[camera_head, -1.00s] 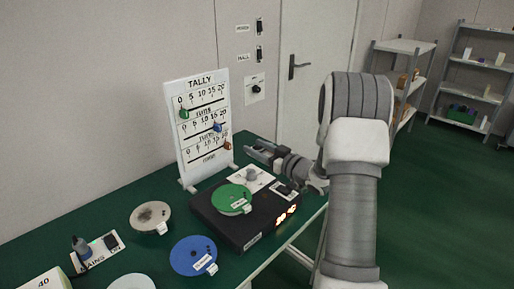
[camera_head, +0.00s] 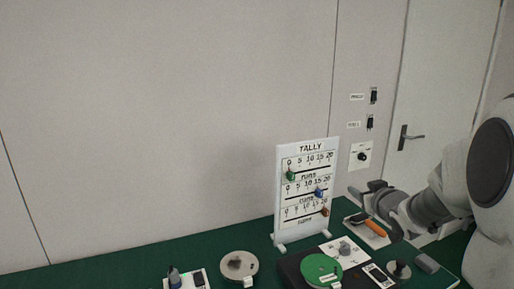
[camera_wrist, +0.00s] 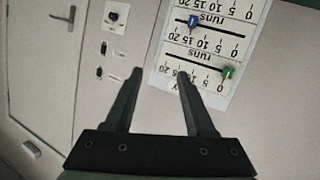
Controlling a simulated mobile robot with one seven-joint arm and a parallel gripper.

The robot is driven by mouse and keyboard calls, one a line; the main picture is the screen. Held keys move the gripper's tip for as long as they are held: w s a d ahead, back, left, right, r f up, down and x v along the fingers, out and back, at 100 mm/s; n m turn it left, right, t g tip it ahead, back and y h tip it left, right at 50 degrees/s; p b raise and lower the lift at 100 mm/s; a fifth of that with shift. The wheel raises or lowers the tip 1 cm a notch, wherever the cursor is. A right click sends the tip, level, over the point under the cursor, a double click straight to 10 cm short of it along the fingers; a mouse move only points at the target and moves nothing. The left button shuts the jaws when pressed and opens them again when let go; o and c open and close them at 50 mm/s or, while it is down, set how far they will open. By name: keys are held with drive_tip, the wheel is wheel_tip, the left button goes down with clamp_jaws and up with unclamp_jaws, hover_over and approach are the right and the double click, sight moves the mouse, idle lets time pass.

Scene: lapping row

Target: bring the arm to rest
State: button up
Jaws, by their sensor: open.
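My gripper (camera_head: 367,189) is open and empty, in the air to the right of the white tally board (camera_head: 283,222) in the head view. In the wrist view my gripper (camera_wrist: 160,74) has its two fingers apart with nothing between them. Behind them are the wall and the tally board (camera_wrist: 212,88), which appears upside down with its blue and green sliders. My arm comes in from the right edge of the head view.
On the green bench stand a green disc (camera_head: 321,270) on a dark machine (camera_head: 290,268), a grey disc (camera_head: 239,266) and an orange-handled tool (camera_head: 376,228) below my gripper. Wall switches (camera_head: 371,122) and a door (camera_head: 440,90) are behind. The wall area at left is clear.

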drive_tip(key=s+a+r+m+g+h+p, duration=0.1)
drive_tip(key=s+a+r+g+h+p, duration=0.1)
drive_tip(key=s+r, duration=0.45)
drive_tip(key=s+a+g+y+p, duration=0.1)
drive_tip(key=s+a, duration=0.5)
drive_tip(key=s, duration=0.7)
drive_tip(key=s+a+m+g+y+p, duration=0.1)
drive_tip(key=s+a+g+p, duration=0.2)
drive_tip(key=s, duration=1.1)
drive_tip(key=a+g, duration=0.3)
drive_tip(key=shift+s+a+r+p, duration=0.2)
drive_tip(key=shift+s+r+p, duration=0.1)
drive_tip(key=shift+p, duration=0.1)
